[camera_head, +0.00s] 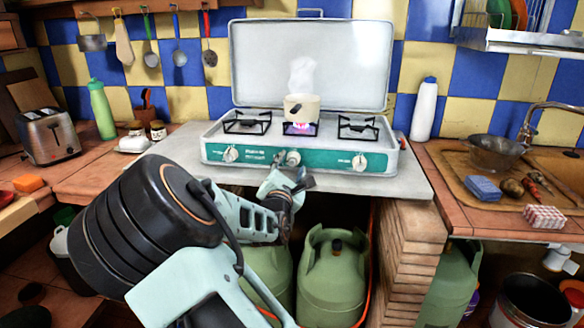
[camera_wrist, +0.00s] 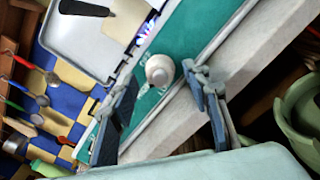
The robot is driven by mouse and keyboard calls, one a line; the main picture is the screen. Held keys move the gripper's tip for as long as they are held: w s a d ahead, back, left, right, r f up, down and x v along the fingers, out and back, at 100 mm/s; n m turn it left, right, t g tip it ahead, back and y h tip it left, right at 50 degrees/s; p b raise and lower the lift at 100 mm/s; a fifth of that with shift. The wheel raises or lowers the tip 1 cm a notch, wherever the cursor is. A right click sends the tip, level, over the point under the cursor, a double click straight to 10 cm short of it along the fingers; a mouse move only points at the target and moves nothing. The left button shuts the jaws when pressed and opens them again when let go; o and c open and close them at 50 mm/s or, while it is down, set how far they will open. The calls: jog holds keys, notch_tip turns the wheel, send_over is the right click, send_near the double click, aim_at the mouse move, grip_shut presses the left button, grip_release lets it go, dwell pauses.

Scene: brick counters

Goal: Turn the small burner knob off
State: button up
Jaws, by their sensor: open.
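The camp stove (camera_head: 217,154) has a green front panel with a left knob (camera_head: 230,154), a middle knob (camera_head: 293,158) and a right knob (camera_head: 359,161). A pinkish-purple flame (camera_head: 300,129) burns at the middle burner under a steaming cream pot (camera_head: 302,107). My gripper (camera_head: 291,171) is in front of the panel at the middle knob. In the wrist view, my gripper (camera_wrist: 160,84) is open, with one finger on each side of the pale round knob (camera_wrist: 160,70). I cannot tell whether the fingers touch the knob or panel.
The stove's lid (camera_head: 311,60) stands open behind the burners. A white bottle (camera_head: 424,109) stands right of the stove. Green gas cylinders (camera_head: 333,275) stand under the counter slab (camera_head: 405,186). A toaster (camera_head: 47,137) and green bottle (camera_head: 101,110) are at left.

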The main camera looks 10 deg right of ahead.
jog(key=shift+x, duration=1)
jog(key=c, duration=1.1)
